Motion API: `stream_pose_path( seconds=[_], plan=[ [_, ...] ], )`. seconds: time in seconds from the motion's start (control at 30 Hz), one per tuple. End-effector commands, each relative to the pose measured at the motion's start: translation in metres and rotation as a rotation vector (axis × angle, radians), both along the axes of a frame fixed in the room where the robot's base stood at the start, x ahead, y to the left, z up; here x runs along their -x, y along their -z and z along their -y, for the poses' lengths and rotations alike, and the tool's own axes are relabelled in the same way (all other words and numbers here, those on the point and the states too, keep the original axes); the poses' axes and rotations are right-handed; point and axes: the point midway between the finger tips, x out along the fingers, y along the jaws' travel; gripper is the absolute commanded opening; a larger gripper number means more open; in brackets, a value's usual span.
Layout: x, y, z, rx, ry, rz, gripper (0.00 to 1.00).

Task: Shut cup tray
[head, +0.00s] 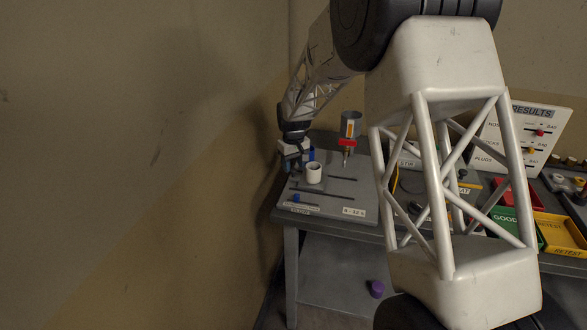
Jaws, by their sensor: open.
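A white cup (314,174) stands upright on the grey bench-top unit (345,188), near its left side. I cannot make out the edges of a separate cup tray, nor whether one is pulled out. My gripper (291,166) points down just left of the cup, at the unit's left edge. It is open, and I see nothing between its fingers. Whether it touches the unit is too small to tell. A blue knob (296,198) sits in front of the cup, near the unit's front left corner. A blue upright part (311,155) shows behind the cup.
A dispenser with a grey cup-shaped top (350,124) and red part stands behind. To the right are a RESULTS board (523,135), a green tray (505,222) and a yellow tray (558,232). A purple object (376,289) lies below the bench. A wall stands close at left.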

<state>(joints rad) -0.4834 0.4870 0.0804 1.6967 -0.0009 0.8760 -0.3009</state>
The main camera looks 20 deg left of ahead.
Motion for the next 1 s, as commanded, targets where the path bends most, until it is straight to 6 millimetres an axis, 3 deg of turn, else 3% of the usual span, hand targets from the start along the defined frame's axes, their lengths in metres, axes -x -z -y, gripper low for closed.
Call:
stream_pose_path(
  seconds=[0.2,0.57,0.9,1.0],
  plan=[
    [0.0,0.017,0.0,0.001,0.0,-0.001,0.5],
    [0.0,0.019,0.0,0.001,0.0,-0.001,0.5],
    [0.0,0.019,0.0,0.001,0.0,-0.001,0.0],
    [0.0,0.019,0.0,0.001,0.0,-0.001,0.0]
  ],
)
